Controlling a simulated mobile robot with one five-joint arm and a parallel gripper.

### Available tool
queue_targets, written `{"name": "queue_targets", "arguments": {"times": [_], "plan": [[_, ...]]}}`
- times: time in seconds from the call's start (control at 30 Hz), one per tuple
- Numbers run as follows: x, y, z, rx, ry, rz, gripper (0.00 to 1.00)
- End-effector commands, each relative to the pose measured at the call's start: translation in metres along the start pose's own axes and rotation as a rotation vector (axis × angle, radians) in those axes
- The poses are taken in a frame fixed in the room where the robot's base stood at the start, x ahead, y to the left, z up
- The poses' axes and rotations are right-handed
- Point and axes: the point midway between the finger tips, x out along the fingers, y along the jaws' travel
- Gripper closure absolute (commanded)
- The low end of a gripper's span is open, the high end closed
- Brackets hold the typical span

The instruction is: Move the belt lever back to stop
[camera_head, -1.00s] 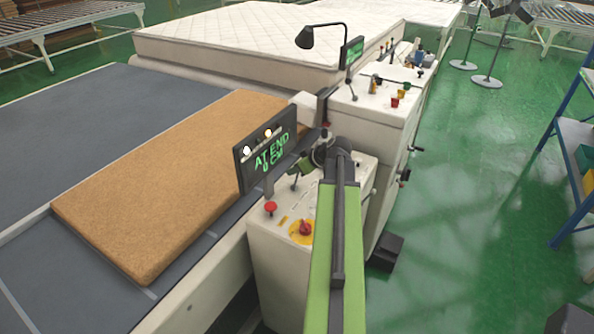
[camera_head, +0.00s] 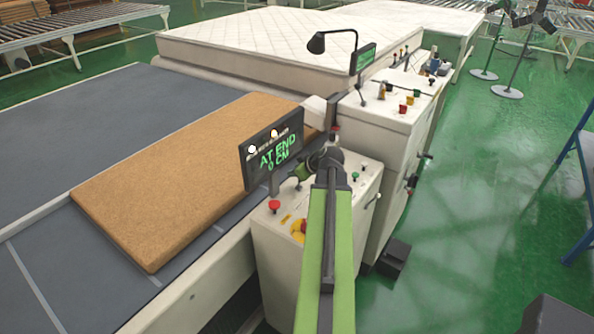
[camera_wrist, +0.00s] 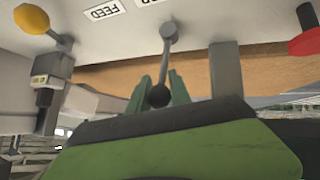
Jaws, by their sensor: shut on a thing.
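In the wrist view, the belt lever (camera_wrist: 164,60) is a grey rod with a black ball knob (camera_wrist: 158,97). The green fingers of my gripper (camera_wrist: 158,92) are shut around this knob. The labels near the rod's base appear upside down; one reads FEED (camera_wrist: 105,9), the other is cut off. In the head view, my gripper (camera_head: 303,172) is at the small white console (camera_head: 275,250), and my arm hides much of the console top. The lever is hard to make out there. The display (camera_head: 272,155) reads AT END and what looks like 0 CM.
A tan foam slab (camera_head: 170,180) lies on the grey belt (camera_head: 90,130) to the left. A red button (camera_head: 274,206) and a partly hidden red-yellow switch (camera_head: 299,230) are close to my arm. A taller console (camera_head: 390,110) stands behind.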

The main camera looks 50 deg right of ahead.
Motion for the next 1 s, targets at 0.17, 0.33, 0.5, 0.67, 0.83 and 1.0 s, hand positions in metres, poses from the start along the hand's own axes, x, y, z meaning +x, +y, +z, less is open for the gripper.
{"name": "queue_targets", "arguments": {"times": [0.17,0.33,0.5,0.67,0.83,1.0], "plan": [[-0.002,0.0004,-0.0009,0.004,0.002,0.003,1.0],[-0.0023,0.0008,-0.0006,0.004,0.002,0.004,1.0],[-0.0026,0.0012,-0.0004,0.005,0.002,0.005,1.0],[-0.0026,0.0013,-0.0002,0.004,0.002,0.005,0.61],[-0.0024,0.0012,0.0002,0.004,0.001,0.004,0.54],[-0.0029,0.0011,0.0001,0.004,0.0,0.004,0.54]]}}
